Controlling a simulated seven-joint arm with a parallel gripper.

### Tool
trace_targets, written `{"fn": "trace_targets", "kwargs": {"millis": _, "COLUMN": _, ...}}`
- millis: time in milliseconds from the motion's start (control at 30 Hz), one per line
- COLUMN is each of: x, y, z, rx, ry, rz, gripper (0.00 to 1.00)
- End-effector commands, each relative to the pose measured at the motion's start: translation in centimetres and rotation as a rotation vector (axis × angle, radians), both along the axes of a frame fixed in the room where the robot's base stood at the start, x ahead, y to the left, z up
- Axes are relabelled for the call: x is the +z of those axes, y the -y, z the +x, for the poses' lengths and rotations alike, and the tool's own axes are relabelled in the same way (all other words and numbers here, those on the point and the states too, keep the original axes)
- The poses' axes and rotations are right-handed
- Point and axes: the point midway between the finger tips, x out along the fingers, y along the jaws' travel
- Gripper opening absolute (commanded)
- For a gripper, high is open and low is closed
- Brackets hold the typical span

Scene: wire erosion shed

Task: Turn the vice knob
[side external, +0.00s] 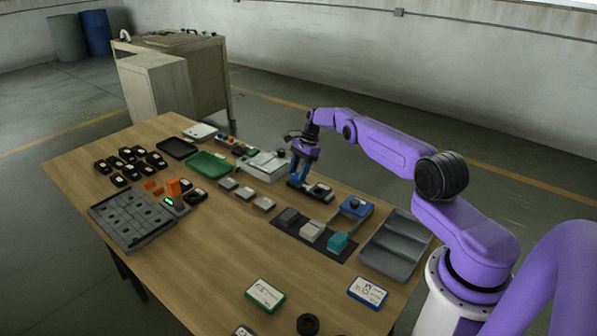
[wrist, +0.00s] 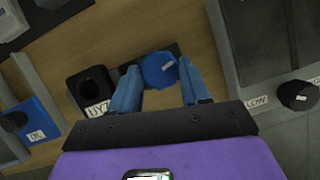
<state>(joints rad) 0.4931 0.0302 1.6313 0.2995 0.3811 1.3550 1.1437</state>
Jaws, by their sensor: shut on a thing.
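The vice is a dark base with a black block (wrist: 92,88) that has a round hole and a white label. In the side view, the vice (side external: 319,192) sits on the table under my gripper. Its knob (wrist: 159,69) is blue and faceted, with a small white tag, at the other end of the base from the block. My gripper (side external: 297,178) points down at the knob's end. In the wrist view, its two blue fingers are shut on the knob, one on each side.
A white-grey device (side external: 262,165) stands close behind the vice. A green tray (side external: 208,165) is left. Bare wood (side external: 215,260) shows at front left.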

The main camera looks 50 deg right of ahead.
Motion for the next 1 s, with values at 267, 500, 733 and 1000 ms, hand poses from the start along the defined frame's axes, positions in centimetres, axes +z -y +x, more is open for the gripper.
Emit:
{"fn": "trace_targets", "kwargs": {"millis": 267, "x": 0.1, "y": 0.0, "z": 0.0, "rx": 0.004, "ry": 0.000, "rz": 0.001, "gripper": 0.16}}
{"fn": "trace_targets", "kwargs": {"millis": 500, "x": 0.1, "y": 0.0, "z": 0.0, "rx": 0.004, "ry": 0.000, "rz": 0.001, "gripper": 0.59}}
{"fn": "trace_targets", "kwargs": {"millis": 733, "x": 0.0, "y": 0.0, "z": 0.0, "rx": 0.004, "ry": 0.000, "rz": 0.001, "gripper": 0.72}}
{"fn": "trace_targets", "kwargs": {"millis": 1000, "x": 1.2, "y": 0.5, "z": 0.0, "rx": 0.002, "ry": 0.001, "rz": 0.000, "gripper": 0.72}}
